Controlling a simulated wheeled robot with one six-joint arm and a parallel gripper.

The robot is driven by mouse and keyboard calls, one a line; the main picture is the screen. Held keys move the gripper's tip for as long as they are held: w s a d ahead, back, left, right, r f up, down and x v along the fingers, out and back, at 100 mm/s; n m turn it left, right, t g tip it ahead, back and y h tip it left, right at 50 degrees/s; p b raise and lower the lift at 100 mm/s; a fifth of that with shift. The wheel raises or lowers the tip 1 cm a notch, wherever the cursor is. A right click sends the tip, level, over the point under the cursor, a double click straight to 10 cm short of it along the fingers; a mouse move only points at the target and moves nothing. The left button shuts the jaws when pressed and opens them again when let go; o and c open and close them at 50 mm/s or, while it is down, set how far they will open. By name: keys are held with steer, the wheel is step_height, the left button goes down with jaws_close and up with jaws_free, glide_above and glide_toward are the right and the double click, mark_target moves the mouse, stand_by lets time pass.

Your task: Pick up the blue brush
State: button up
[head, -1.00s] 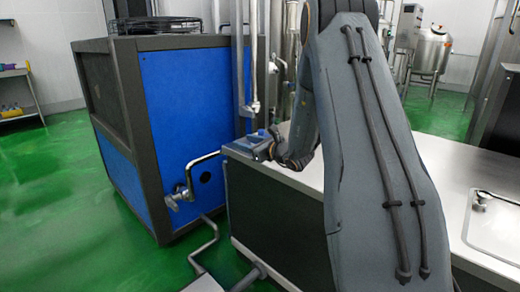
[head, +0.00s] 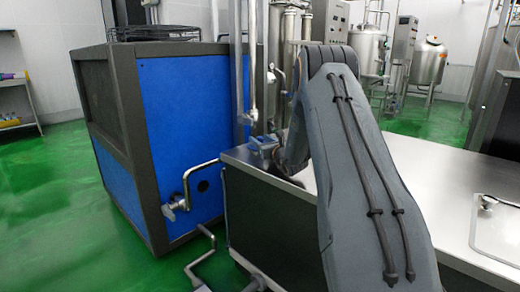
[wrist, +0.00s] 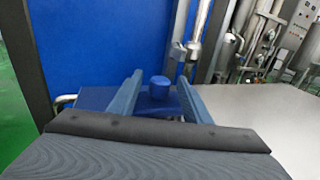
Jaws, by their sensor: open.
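The blue brush (wrist: 158,87) lies at the corner of the steel table. In the wrist view its round knob shows between my fingers, and part of its flat blue body shows beyond the left finger. My gripper (wrist: 158,76) is open, with one finger on each side of the knob. I cannot tell whether the fingers touch the brush. In the head view the gripper end is small and mostly behind my arm, with a bit of blue (head: 263,143) at the table corner. The lower part of the brush is hidden by my gripper.
The steel table top (head: 430,170) is bare to the right of my arm, up to a sink (head: 497,225). A large blue cabinet (head: 185,130) stands close beyond the table corner. Vertical steel pipes (head: 250,60) rise just behind the brush.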

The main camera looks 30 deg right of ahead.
mark_target(260, 137)
steer(key=shift+w, duration=0.1)
jaws_close()
step_height(260, 137, up, 10)
steer(key=shift+r+p, duration=0.1)
steer(key=shift+p, duration=0.35)
stand_by(0.4)
